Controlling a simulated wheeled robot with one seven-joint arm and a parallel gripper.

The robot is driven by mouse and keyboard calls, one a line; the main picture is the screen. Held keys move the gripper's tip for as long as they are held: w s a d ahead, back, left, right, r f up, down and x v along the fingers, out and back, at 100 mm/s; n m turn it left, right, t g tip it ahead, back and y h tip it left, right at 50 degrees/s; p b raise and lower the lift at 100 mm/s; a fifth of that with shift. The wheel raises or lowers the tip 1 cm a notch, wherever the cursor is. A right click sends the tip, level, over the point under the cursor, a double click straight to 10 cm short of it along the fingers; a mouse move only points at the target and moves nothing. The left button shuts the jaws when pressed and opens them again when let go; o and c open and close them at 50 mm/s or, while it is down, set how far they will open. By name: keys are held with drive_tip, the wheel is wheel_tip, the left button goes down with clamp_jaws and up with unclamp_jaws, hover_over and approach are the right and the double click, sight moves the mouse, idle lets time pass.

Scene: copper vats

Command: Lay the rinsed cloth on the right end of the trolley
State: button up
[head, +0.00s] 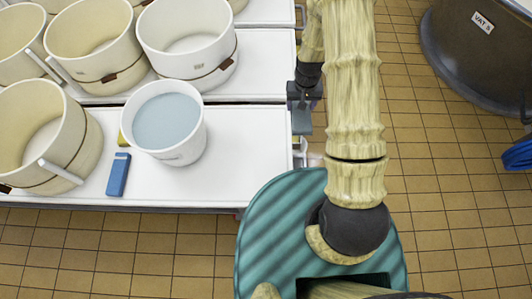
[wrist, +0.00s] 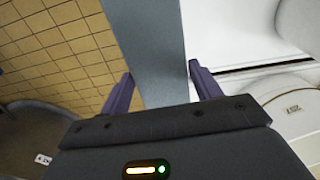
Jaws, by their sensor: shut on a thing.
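The cloth (wrist: 150,40) is a flat grey-blue strip in the wrist view, between the two purple fingers of my gripper (wrist: 160,75). My gripper is shut on it, and the strip runs from the fingers to the top of the picture. In the head view my gripper (head: 303,98) is partly hidden by my arm, at the right edge of the white trolley (head: 245,150). The right end of the trolley top is bare. In the wrist view the strip lies between tiled floor on the left and white surface on the right.
A white bucket (head: 190,150) of blue-grey liquid stands left of the bare end. A blue block (head: 118,174) and a partly hidden yellow thing (head: 122,138) lie beside it. Several cream tubs fill the left and back. A dark vat (head: 460,60) stands on the right.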

drive_tip(key=s+a+f+b, duration=0.1)
drive_tip(key=a+f+b, duration=0.5)
drive_tip(key=f+b, duration=0.3)
drive_tip(key=s+a+f+b, duration=0.1)
drive_tip(key=a+f+b, duration=0.5)
drive_tip(key=b, duration=1.1)
wheel_tip(320, 180, down, 4)
drive_tip(key=shift+f, duration=0.1)
drive_tip(key=shift+s, duration=0.1)
drive_tip(key=shift+f, duration=0.1)
drive_tip(key=shift+f+b, duration=0.7)
drive_tip(key=shift+f, duration=2.35)
drive_tip(key=shift+f+b, duration=0.3)
drive_tip(key=shift+f, duration=1.55)
drive_tip(key=shift+f, duration=0.1)
